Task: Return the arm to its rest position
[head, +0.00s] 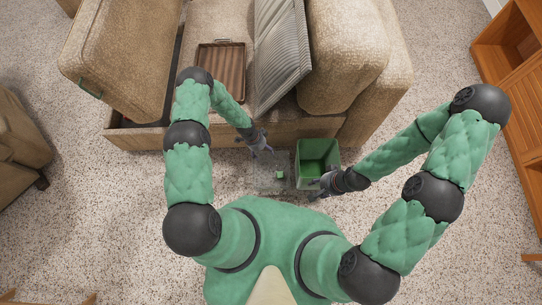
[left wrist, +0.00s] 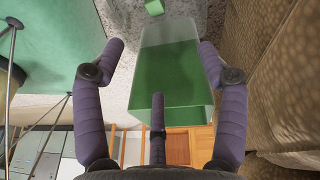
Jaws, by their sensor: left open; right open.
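My left arm (head: 190,150) is bent, reaching forward and then right. Its left gripper (head: 262,147) is open and empty beside the sofa's front edge, left of a green bin (head: 331,152). In the left wrist view, its purple fingers (left wrist: 161,52) are spread apart, with the bin (left wrist: 170,80) showing beyond them. My right arm (head: 440,165) bends out to the right and back inward. Its right gripper (head: 318,190) is open, close to the bin's near side; its fingers are small and partly hard to make out.
A small green block (head: 279,174) sits left of the bin. Wooden shelving (head: 510,70) stands at right. Speckled carpet (head: 95,220) is clear at left.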

